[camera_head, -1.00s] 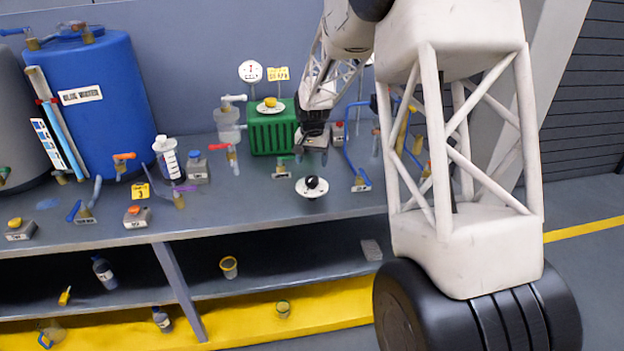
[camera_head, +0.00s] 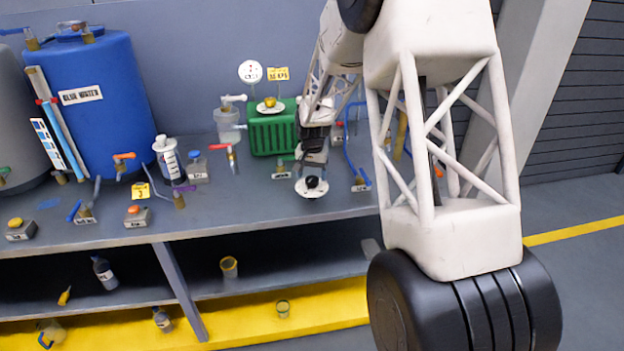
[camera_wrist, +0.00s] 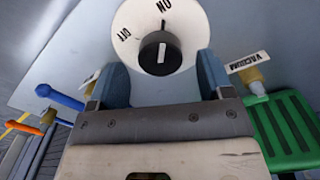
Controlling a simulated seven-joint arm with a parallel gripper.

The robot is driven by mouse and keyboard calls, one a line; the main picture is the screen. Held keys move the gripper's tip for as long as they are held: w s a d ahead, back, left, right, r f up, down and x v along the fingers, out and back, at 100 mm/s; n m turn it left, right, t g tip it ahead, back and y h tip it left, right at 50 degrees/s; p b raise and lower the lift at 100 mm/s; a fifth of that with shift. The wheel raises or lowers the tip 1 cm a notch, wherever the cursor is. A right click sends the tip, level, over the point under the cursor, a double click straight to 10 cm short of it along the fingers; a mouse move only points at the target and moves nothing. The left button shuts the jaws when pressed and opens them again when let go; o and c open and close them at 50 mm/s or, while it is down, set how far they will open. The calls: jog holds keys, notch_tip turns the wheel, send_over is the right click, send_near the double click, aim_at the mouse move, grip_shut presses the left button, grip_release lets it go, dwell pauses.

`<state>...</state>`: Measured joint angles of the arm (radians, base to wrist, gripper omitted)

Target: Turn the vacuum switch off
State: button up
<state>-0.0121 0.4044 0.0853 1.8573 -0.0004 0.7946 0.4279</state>
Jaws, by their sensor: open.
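The switch is a round black knob (camera_wrist: 160,54) on a white disc (camera_wrist: 186,20) marked ON and OFF. The white line on the knob points up toward the ON mark in the wrist view. In the head view the knob (camera_head: 312,182) stands at the front of the bench, right of centre. My gripper (camera_wrist: 161,78) is open, its two blue-grey fingers on either side of the knob's near edge. I cannot tell whether they touch it. In the head view my gripper (camera_head: 313,168) is right behind and over the disc. A VACUUM label (camera_wrist: 247,62) shows at the right.
A green ribbed box (camera_head: 268,133) with a yellow-topped piece stands just behind and left. A blue-handled valve (camera_head: 360,180) is close on the right; a red-handled one (camera_head: 231,158) is to the left. The bench's front edge (camera_head: 250,224) is near the disc.

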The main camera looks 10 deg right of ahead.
jog(key=shift+f, duration=1.15)
jog(key=c, duration=0.9)
